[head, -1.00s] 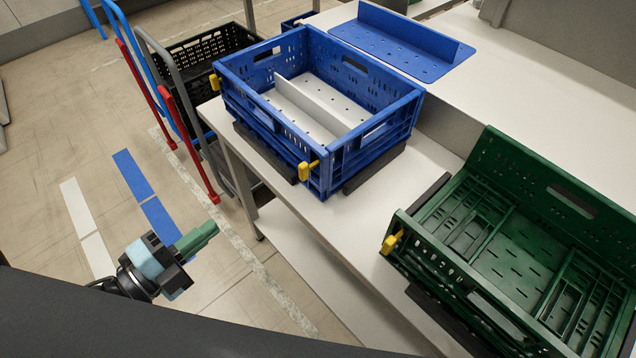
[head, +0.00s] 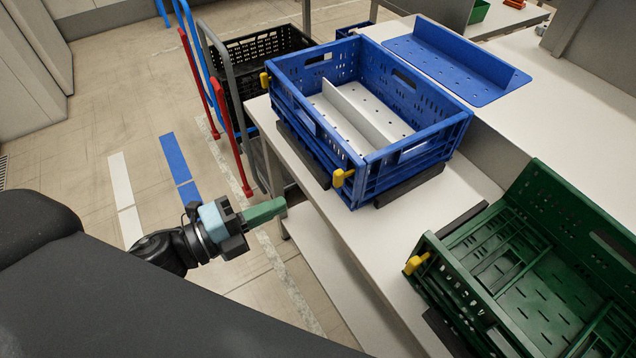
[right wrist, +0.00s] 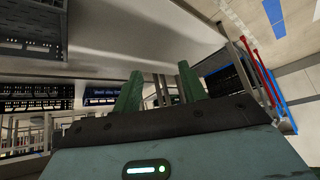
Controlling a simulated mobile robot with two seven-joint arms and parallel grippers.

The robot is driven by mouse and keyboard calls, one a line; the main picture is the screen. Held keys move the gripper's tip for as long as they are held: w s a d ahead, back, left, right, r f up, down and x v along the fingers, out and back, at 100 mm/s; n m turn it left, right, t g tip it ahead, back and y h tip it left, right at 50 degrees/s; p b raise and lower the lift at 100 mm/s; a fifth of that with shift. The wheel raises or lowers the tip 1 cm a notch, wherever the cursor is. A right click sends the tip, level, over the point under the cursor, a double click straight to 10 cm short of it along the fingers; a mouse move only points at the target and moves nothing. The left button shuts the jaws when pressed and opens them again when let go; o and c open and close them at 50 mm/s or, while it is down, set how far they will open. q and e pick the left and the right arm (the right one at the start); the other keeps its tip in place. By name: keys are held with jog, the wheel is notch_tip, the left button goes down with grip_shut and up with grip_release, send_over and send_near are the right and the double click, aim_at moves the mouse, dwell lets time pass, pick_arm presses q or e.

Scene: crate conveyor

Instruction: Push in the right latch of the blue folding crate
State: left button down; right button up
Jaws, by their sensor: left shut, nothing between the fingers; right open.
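The blue folding crate (head: 395,166) stands upright and unfolded on the white table, with a white divider (head: 352,118) inside. Its right yellow latch (head: 341,177) sticks out at the near corner. Its left yellow latch (head: 265,80) is at the far left corner. My left gripper (head: 280,206) is shut and empty, over the floor side of the table, left of and below the right latch and apart from it. My right gripper (right wrist: 158,92) shows only in the right wrist view, its two green fingers apart with nothing between them. The right gripper is outside the head view.
A green crate (head: 425,243) with a yellow latch (head: 416,263) stands at the right. A blue perforated panel (head: 455,62) lies behind the blue crate. A trolley with red and blue bars (head: 232,135) and a black crate (head: 262,50) stand left of the table (head: 345,235).

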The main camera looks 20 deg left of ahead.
aim_at(334, 180)
pick_arm(q)
jog(key=p+x, duration=0.2)
jog(key=x, duration=0.6)
jog(key=shift+w+r, duration=0.15)
jog(key=shift+w+d, duration=0.45)
pick_arm(e)
jog(key=shift+w+d+r, duration=0.1)
jog(key=shift+w+r, duration=0.1)
jog(key=shift+r, duration=0.4)
jog(key=shift+w+d+r, duration=0.1)
jog(key=shift+w+r, duration=0.1)
jog(key=shift+r, duration=0.35)
